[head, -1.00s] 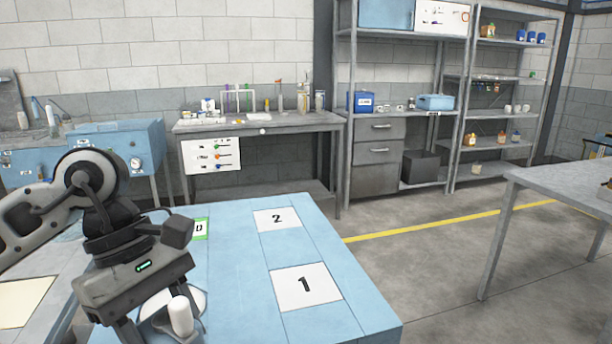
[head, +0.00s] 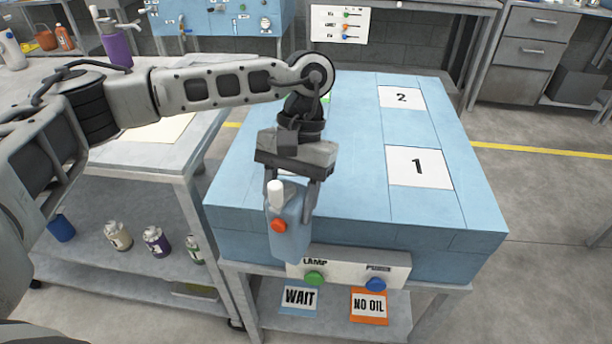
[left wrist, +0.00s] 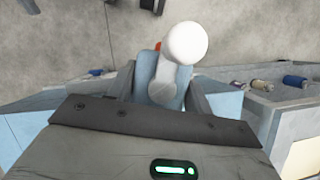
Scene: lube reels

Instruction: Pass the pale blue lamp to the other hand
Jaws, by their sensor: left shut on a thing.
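The pale blue lamp (head: 289,234) has a white rounded knob on top and an orange-red button on its side. My left gripper (head: 292,203) is shut on it, one finger on each side, and holds it roughly upright at the near edge of the blue-topped bench. In the left wrist view the lamp (left wrist: 147,72) sits between the two fingers of the left gripper (left wrist: 163,88), its white knob towards the camera and partly covering the body. My right gripper is in neither view.
The blue bench top (head: 335,160) has white cards 1 (head: 419,167) and 2 (head: 401,97). A panel (head: 345,270) with green and blue buttons is on its front, above WAIT and NO OIL cards. A grey side bench (head: 160,150) with bottles below stands left.

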